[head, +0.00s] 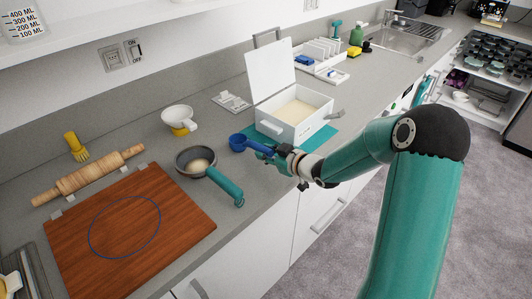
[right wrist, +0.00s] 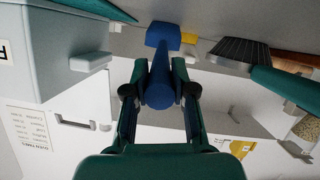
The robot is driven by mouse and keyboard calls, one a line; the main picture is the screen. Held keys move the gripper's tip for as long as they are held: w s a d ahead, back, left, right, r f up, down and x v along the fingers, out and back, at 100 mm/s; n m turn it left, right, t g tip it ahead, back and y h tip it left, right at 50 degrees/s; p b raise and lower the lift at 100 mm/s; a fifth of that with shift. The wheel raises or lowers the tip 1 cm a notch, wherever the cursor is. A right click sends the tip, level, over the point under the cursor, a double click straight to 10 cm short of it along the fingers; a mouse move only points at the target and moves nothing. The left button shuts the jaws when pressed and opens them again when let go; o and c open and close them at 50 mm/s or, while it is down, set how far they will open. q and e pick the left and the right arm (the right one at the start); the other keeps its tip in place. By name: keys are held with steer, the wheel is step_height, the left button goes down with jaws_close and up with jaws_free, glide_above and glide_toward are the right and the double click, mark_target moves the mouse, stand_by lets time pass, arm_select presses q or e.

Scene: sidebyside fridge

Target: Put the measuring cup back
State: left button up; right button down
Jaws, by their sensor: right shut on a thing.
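The blue measuring cup (head: 238,143) is held by its handle in my right gripper (head: 272,154), over the counter between the pan and the white box. In the right wrist view the blue handle (right wrist: 161,92) lies between the two fingers of the gripper (right wrist: 160,100), with the cup's head beyond. The open white box (head: 290,128) holds a pale, flour-like fill and stands on a teal mat (head: 318,139), its lid (head: 270,72) raised. The cup is outside the box, at its left. My left gripper is not in view.
A pan with a teal handle (head: 226,184) stands close left of the cup. A white sieve-like cup (head: 178,117), rolling pin (head: 90,174) and wooden board (head: 184,211) lie further left. A small grey-white holder (head: 231,102) sits behind. A clear jug with ML marks (head: 24,22) is on the shelf.

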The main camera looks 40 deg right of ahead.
steer(key=c, duration=0.9)
jaws_free()
steer(key=v, duration=1.2)
